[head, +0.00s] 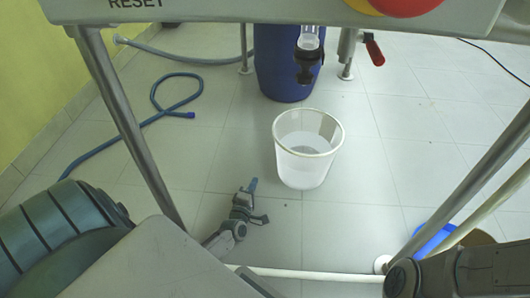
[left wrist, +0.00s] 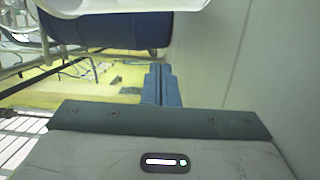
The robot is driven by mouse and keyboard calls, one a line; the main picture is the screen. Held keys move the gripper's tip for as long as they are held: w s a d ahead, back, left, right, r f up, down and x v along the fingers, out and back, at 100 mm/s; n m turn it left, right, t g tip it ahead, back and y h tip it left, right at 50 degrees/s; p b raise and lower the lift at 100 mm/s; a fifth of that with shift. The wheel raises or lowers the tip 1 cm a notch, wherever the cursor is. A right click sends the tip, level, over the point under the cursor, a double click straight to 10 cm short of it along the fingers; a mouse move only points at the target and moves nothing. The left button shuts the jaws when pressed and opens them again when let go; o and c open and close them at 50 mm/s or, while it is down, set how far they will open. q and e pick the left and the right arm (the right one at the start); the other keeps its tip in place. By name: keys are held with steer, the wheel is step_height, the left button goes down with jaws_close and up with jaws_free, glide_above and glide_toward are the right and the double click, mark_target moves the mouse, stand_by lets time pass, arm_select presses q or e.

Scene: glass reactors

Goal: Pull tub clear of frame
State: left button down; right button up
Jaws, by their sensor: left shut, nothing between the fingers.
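The tub (head: 303,166) is a translucent white bucket with a pale rim, upright on the tiled floor between the frame's legs. Some pale content shows inside it. My left gripper (head: 253,185) is shut and empty, low to the left of the tub, with a gap between them. In the left wrist view its blue fingers (left wrist: 160,84) are together, and a white curved piece, likely the tub (left wrist: 120,9), crosses the top. The frame shows as metal legs (head: 128,125) and a low white crossbar (head: 310,275). My right arm enters at the lower right; its gripper is out of view.
A blue drum (head: 280,75) stands behind the tub, with a dark outlet valve (head: 307,62) above the floor there. A red-handled valve (head: 374,50) is to its right. A blue hose (head: 120,138) lies at left. A blue object (head: 432,240) is at lower right. Floor right of the tub is clear.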

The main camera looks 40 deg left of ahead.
arm_select(q)
steer(key=b+x, duration=0.4)
steer(key=x, duration=0.4)
steer(key=shift+w+a+f, duration=0.1)
steer(key=shift+w+f, duration=0.1)
steer(key=shift+w, duration=0.1)
steer(key=shift+w+d+r+b, duration=0.1)
steer(key=shift+w+d+b, duration=0.2)
steer(key=shift+w+d, duration=0.6)
steer(key=shift+w+d+r, duration=0.1)
steer(key=shift+w+d, duration=0.2)
steer(key=shift+d, duration=0.45)
